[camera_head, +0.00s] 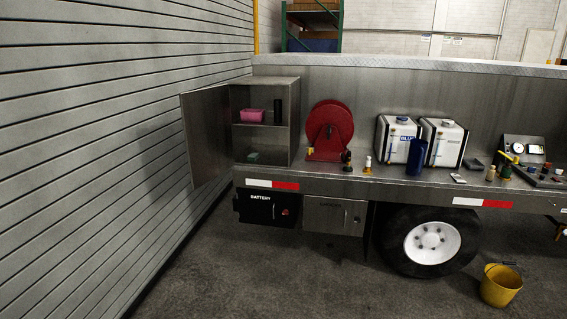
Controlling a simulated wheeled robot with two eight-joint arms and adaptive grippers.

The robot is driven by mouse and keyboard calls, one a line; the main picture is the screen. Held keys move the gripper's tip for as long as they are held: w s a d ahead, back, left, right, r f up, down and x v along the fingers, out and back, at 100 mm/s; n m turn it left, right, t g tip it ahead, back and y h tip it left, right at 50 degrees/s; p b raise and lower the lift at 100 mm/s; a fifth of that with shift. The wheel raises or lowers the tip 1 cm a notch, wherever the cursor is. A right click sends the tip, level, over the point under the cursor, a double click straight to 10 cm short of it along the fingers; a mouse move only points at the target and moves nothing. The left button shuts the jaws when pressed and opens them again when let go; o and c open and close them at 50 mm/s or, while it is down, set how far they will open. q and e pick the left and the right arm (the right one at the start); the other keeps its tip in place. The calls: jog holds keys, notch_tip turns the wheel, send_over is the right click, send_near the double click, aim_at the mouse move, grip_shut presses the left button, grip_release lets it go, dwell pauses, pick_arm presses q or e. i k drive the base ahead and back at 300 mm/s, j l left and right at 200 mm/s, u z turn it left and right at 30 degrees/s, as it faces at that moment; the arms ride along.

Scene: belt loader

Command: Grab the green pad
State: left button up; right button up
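A small dark green item (253,156), which looks like the green pad, lies on the lower shelf of the open metal cabinet (272,86) on the truck bed. It is small and dim, so its exact shape is hard to tell. The cabinet door (205,138) stands open to the left. A pink container (252,115) and a black cylinder (277,111) stand on the shelf above it. Neither of my grippers shows in the head view.
Right of the cabinet are a red hose reel (330,128), several small bottles, two white tanks (397,140) and a gauge panel (524,147). A slatted wall (90,130) runs along the left. A yellow bucket (500,287) stands on the floor, which is clear in front.

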aim_at(254, 156)
jog(key=i, duration=1.05)
jog(key=i+z, duration=0.1)
jog(key=i, duration=0.95)
jog(key=i+j, duration=0.2)
jog(key=i, duration=0.85)
jog(key=i+j, duration=0.1)
jog(key=i, duration=0.95)
jog(key=l+z, duration=0.05)
